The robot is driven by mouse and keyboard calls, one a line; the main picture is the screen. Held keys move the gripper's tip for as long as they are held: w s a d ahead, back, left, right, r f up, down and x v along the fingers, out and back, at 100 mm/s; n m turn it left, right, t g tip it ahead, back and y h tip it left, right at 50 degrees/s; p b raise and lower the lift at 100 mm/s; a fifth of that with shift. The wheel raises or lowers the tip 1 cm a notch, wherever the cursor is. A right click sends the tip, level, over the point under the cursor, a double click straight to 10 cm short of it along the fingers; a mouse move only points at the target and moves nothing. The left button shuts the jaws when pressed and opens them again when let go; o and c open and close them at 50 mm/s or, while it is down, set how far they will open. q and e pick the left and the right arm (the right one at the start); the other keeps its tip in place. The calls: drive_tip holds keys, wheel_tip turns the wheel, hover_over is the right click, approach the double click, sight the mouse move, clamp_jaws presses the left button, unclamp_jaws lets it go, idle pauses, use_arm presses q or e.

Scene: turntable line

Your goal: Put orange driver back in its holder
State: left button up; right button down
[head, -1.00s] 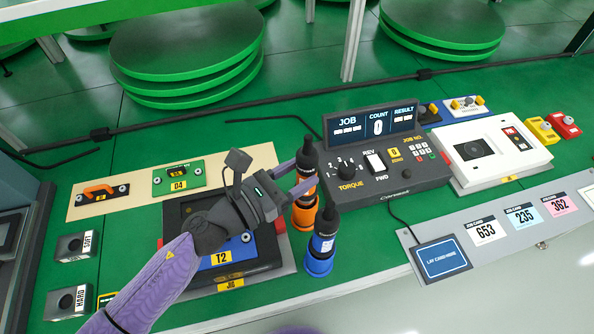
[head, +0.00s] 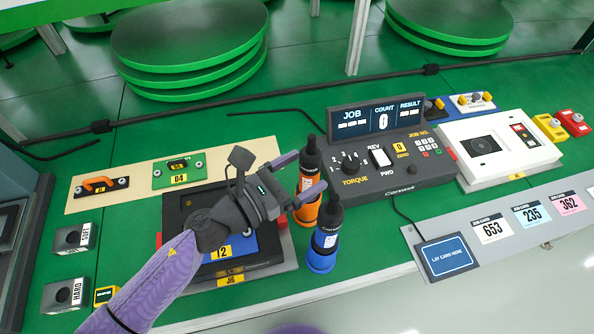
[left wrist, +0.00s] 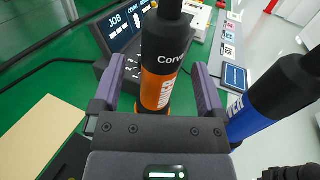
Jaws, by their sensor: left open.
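The orange driver (head: 309,180), black on top with an orange lower body, stands upright in an orange ring holder (head: 305,215) on the green bench. My left gripper (head: 306,174) is open with its two purple fingers on either side of the driver. In the left wrist view the driver (left wrist: 160,85) stands between the open fingers (left wrist: 163,85), with a gap showing on each side. The blue driver (head: 325,238) stands upright in a blue holder just in front and to the right. It also shows in the left wrist view (left wrist: 255,105).
A controller box (head: 395,165) with a display stands close behind and right of the drivers. A dark jig (head: 270,262) with a blue T2 board lies under my left arm. A card pad (head: 448,256) lies at right. Bare green bench shows in front of the controller.

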use_arm(q)
drive_tip(key=v, duration=0.3)
drive_tip(key=shift+s+a+f+b, duration=0.2)
drive_tip(key=shift+b, duration=0.2)
drive_tip(key=b+v, duration=0.1)
drive_tip(key=v, duration=0.4)
drive_tip(key=shift+s+a+r, duration=0.1)
drive_tip(key=shift+a, duration=0.1)
drive_tip(key=shift+s+a+r, duration=0.15)
drive_tip(key=shift+s+a, duration=0.15)
use_arm(e)
drive_tip(key=shift+s+d+f, duration=0.35)
drive_tip(key=shift+d+f, duration=0.05)
drive_tip(key=shift+d, duration=0.15)
drive_tip(key=shift+s+d+f, duration=0.35)
drive_tip(key=shift+d, duration=0.2)
